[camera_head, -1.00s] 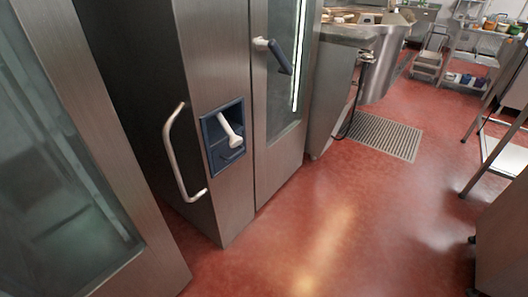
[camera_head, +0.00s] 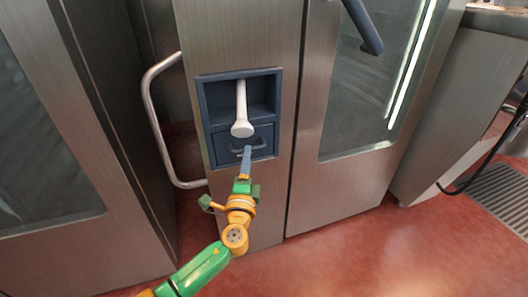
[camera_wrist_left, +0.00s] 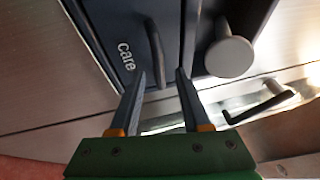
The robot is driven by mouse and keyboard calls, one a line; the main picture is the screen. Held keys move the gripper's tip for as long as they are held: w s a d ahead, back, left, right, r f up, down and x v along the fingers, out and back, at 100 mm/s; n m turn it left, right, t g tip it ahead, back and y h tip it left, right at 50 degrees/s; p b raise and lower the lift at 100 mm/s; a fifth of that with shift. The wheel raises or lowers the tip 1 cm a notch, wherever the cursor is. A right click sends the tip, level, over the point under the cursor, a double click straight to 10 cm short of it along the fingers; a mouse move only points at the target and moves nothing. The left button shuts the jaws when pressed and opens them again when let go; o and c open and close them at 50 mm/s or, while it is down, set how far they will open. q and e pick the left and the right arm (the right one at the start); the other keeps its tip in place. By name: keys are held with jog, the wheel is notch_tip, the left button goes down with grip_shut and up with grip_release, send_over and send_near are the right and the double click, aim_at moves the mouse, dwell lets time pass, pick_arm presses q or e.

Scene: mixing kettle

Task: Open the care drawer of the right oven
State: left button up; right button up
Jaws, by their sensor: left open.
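The care drawer (camera_head: 232,147) is a dark blue front in the lower half of a blue recess on the right oven's (camera_head: 240,40) steel panel. Its front sits in line with the frame and looks closed. Its dark bar handle (camera_head: 249,147) runs across it; in the left wrist view the handle (camera_wrist_left: 154,52) lies just beyond the fingertips, beside the word "care". My left gripper (camera_head: 246,160) is open in front of the drawer, its fingertips close to the handle. In the left wrist view the gripper (camera_wrist_left: 160,78) has nothing between its fingers. Contact with the handle cannot be told. My right gripper is not in view.
A white hand shower (camera_head: 242,110) hangs in the recess just above the drawer. A curved steel handle (camera_head: 152,120) stands out left of the panel. The oven's blue door handle (camera_head: 363,25) is at upper right. Red floor (camera_head: 330,262) is clear below.

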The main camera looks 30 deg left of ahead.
pick_arm(q)
jog(key=x, duration=0.4)
jog(key=shift+w+a, duration=0.15)
grip_shut()
dwell(1.2)
